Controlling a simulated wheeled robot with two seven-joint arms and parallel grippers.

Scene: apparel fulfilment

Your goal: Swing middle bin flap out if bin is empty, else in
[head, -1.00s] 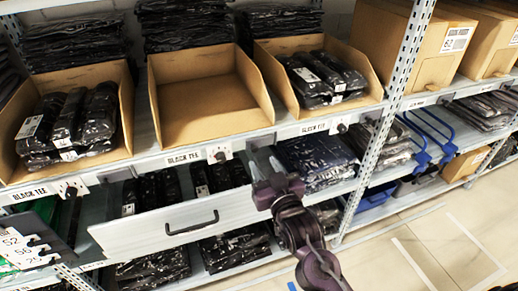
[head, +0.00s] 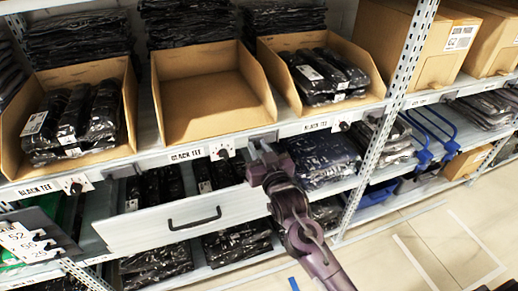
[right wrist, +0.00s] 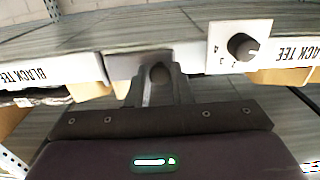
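The middle bin (head: 212,62) is a cardboard tray on the shelf in the head view, and its bare floor shows with nothing in it. Below its front edge are a BLACK TEE label (head: 186,155) and a small white plate with a black knob (head: 222,151). The right wrist view shows this knob (right wrist: 240,46) beside numbers, and a plain grey-brown plate (right wrist: 122,63) on the shelf edge left of it. My right gripper (head: 261,150) is just right of the knob plate. Its fingers look shut, with tips overlapping the grey-brown plate; contact cannot be told. My left gripper is out of view.
The left bin (head: 112,145) and right bin (head: 318,110) hold black bagged garments. A grey drawer with a black handle (head: 195,219) sticks out below. A shelf post (head: 393,110) stands right of the bins. Open floor (head: 440,235) lies at the lower right.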

